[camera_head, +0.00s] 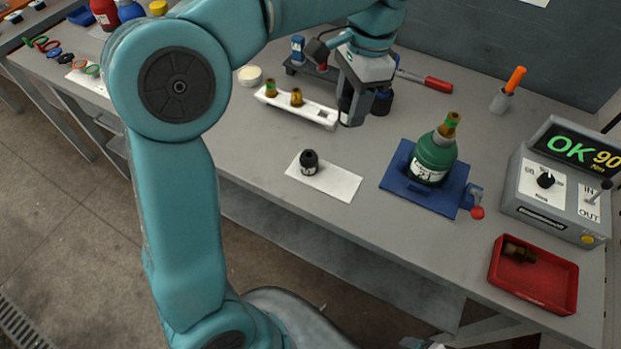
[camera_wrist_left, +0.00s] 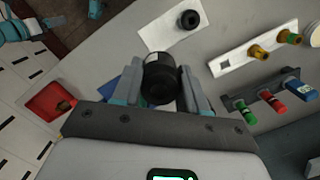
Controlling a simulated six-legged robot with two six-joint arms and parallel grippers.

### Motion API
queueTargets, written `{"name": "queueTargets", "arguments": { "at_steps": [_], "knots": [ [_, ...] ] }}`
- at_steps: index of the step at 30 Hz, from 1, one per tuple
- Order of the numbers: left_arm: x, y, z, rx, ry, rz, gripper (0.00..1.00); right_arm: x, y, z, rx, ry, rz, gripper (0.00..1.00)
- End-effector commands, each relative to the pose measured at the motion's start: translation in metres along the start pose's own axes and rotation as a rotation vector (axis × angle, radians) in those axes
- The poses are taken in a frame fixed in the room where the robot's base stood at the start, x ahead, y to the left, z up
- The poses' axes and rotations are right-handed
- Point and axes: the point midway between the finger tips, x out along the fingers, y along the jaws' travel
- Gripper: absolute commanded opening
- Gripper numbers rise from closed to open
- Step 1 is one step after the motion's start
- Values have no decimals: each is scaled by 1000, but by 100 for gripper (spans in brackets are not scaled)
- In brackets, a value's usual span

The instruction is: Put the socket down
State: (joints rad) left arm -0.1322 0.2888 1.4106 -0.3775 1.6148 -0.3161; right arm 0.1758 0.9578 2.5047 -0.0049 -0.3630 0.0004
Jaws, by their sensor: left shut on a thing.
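My left gripper (camera_head: 362,108) is over the bench, behind and right of the white rack. It is shut on a black socket (camera_wrist_left: 160,80), which shows between the fingers in the left wrist view. In the head view the fingers partly hide this socket, and its height above the bench is hard to judge. Another black socket (camera_head: 309,162) stands upright on a white mat (camera_head: 335,180); it also shows in the left wrist view (camera_wrist_left: 189,19). Only a small piece of what looks like my right gripper (camera_head: 422,343) shows at the bottom edge.
The white rack (camera_head: 318,113) holds brass fittings. A green bottle (camera_head: 435,158) with a brass fitting on top stands on a blue fixture (camera_head: 395,181). A display box (camera_head: 545,205) reads OK 90. A red tray (camera_head: 540,291) holds a brass part. Bench around the mat is clear.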

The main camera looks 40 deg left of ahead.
Motion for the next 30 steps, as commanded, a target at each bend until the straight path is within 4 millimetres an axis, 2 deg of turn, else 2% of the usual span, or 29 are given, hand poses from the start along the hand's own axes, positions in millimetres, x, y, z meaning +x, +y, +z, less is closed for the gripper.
{"name": "queueTargets", "arguments": {
  "at_steps": [1, 5, 15, 18, 25, 30],
  "knots": [
    [9, -3, 0, -8, 0, 2, 8, 7, 2, 0, 0, 1, 0, 76],
    [30, -5, -3, -10, -3, 4, 8, 10, 4, 0, 0, 0, 0, 76],
    [127, -4, -15, -7, -6, 6, 8, 13, 5, 0, 0, 0, 0, 76],
    [147, -5, -17, -8, -3, 5, 8, 12, 4, 0, 0, 0, 0, 76],
    [171, -5, -18, -11, -2, 4, 8, 12, 4, 0, 0, 0, 0, 76],
    [198, -5, -21, -11, -2, 4, 8, 11, 4, 0, 0, 0, 0, 76]
  ]
}}
